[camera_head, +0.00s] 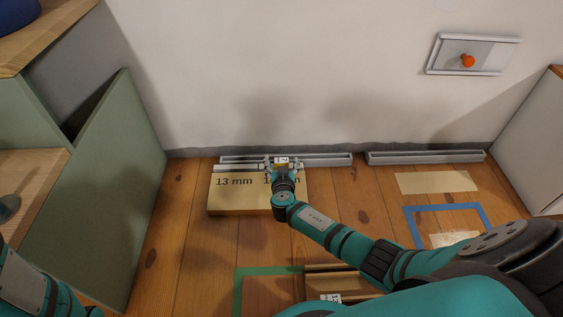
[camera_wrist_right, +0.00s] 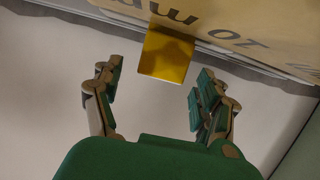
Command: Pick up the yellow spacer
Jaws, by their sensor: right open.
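The yellow spacer (camera_wrist_right: 165,57) is a small flat yellow block. In the right wrist view it lies just beyond and between the fingertips of my right gripper (camera_wrist_right: 155,92), with clear gaps on both sides. The gripper is open and not touching it. In the head view my right gripper (camera_head: 282,167) is over the back edge of a tan box (camera_head: 236,199) marked "13 mm" and a second partly covered size. There the gripper mostly hides the spacer. My left arm shows at the lower left, but its gripper is out of view.
Grey channel strips (camera_head: 425,157) run along the wall foot. A green cabinet panel (camera_head: 110,190) stands at left. A blue taped square (camera_head: 448,207) and tan sheet (camera_head: 436,182) lie on the floor at right. Green tape (camera_head: 238,290) and wooden strips (camera_head: 332,268) lie in front.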

